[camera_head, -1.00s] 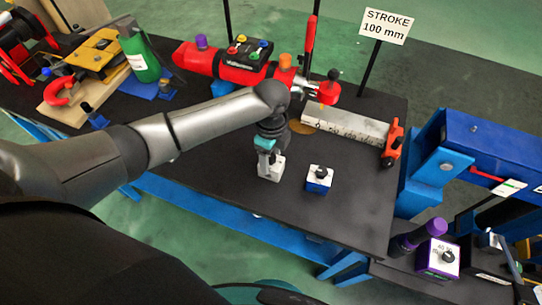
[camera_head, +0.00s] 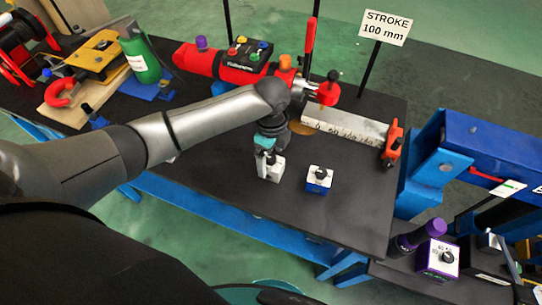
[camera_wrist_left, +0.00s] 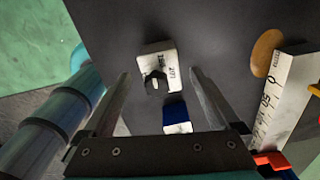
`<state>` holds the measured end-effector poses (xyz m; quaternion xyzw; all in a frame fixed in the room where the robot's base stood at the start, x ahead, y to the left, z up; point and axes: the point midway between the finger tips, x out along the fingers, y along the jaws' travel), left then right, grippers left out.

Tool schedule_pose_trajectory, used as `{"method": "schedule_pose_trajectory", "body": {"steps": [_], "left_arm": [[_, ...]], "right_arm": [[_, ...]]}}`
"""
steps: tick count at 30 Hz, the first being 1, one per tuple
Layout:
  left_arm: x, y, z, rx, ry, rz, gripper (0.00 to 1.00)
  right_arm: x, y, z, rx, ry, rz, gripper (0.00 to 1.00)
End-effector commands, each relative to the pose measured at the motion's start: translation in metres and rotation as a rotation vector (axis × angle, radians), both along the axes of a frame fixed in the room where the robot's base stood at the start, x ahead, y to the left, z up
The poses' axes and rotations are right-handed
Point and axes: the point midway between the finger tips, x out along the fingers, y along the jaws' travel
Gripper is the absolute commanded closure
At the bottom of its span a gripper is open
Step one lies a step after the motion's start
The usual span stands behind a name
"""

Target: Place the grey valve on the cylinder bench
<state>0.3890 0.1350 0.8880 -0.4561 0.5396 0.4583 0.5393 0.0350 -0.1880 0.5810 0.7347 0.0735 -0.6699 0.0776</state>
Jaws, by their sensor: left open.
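The grey valve (camera_head: 275,171), a small pale block with a dark knob, sits on the dark top of the cylinder bench (camera_head: 225,192). In the left wrist view the grey valve (camera_wrist_left: 152,53) lies near and between the fingertips, with a gap on each side. My left gripper (camera_head: 266,162) is open and low over the bench; in the head view it hides part of the valve. Its two fingers show apart in the left wrist view (camera_wrist_left: 160,75). My right gripper is not in view.
A blue valve (camera_head: 319,186) stands just right of the grey one. A white ruler block (camera_head: 345,125) and red cylinder (camera_head: 200,60) lie behind. A sign (camera_head: 386,27) stands at the back. A purple valve (camera_head: 434,266) is lower right. The bench front is clear.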

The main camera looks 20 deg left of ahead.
Motion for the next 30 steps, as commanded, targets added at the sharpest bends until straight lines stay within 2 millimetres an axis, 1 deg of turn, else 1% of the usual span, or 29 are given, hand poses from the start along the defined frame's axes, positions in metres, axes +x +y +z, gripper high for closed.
{"method": "schedule_pose_trajectory", "body": {"steps": [1, 9, 12, 15, 18, 21, 30], "left_arm": [[0.002, 0.0, 0.011, -0.002, -0.006, -0.001, 0.05], [0.002, -0.001, 0.07, -0.002, -0.006, -0.002, 0.05], [0.001, 0.0, 0.088, -0.002, -0.006, -0.002, 0.05], [0.001, -0.001, 0.101, -0.002, -0.004, -0.001, 0.05], [0.001, 0.0, 0.109, -0.001, -0.003, 0.0, 0.05], [0.001, -0.001, 0.113, -0.001, -0.002, 0.0, 0.05], [0.001, 0.0, 0.113, -0.001, -0.001, 0.0, 0.05]], "right_arm": [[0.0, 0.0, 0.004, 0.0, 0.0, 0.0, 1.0], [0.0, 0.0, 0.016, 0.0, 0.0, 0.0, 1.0], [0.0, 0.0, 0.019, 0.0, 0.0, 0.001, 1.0], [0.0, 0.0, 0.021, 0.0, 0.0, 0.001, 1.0], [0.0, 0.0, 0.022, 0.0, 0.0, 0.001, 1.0], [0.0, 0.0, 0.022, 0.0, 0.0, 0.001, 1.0], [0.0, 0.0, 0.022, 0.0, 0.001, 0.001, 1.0]]}}
